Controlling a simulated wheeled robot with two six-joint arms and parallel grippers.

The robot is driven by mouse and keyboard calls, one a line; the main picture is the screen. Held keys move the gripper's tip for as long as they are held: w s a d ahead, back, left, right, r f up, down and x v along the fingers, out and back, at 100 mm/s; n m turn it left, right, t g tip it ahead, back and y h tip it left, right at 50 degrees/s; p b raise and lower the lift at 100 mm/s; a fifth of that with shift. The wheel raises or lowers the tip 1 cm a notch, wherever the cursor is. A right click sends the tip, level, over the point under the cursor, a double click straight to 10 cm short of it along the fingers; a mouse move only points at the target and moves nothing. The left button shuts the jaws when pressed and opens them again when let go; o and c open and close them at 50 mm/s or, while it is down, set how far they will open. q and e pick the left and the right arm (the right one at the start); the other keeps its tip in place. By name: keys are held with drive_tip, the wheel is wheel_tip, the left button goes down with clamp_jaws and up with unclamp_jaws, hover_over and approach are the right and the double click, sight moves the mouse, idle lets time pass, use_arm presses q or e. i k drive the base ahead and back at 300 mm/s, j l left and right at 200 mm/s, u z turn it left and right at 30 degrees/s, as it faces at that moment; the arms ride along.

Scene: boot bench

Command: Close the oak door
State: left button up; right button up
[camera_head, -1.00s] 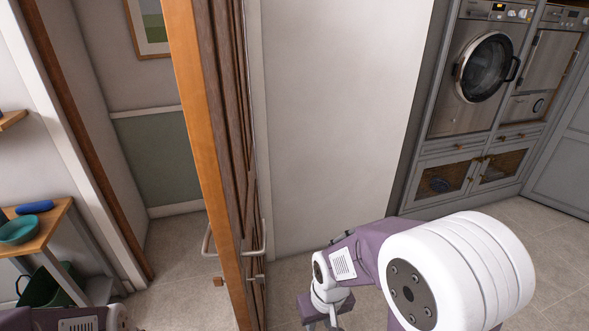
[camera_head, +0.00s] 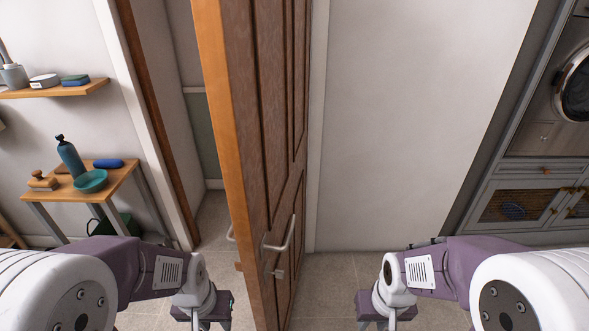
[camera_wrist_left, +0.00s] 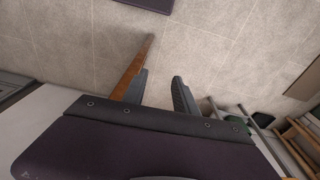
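The oak door (camera_head: 268,130) stands open in the middle of the head view, with its orange edge toward me and its panelled face to the right. A metal lever handle (camera_head: 281,238) is on that face, and another handle (camera_head: 231,233) shows at the left side. My left gripper (camera_head: 206,324) is low, left of the door's edge and apart from the handles. In the left wrist view its fingers (camera_wrist_left: 159,92) are spread and empty, with a brown strip, likely the door's edge, beside one finger. My right gripper (camera_head: 377,325) is low, right of the door, fingers apart, tips cut off.
A doorway with a white frame (camera_head: 150,120) is left of the door. A small wooden table (camera_head: 118,180) with a bowl (camera_head: 91,181) and bottle (camera_head: 69,156) stands at the left. Cabinets with a washing machine (camera_head: 575,95) are at the right. The floor right of the door is clear.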

sight(254, 54)
drive_tip(key=l+u, duration=0.1)
drive_tip(key=l, duration=0.6)
drive_tip(key=k+l, duration=0.1)
drive_tip(key=l, duration=0.6)
drive_tip(key=u, duration=0.05)
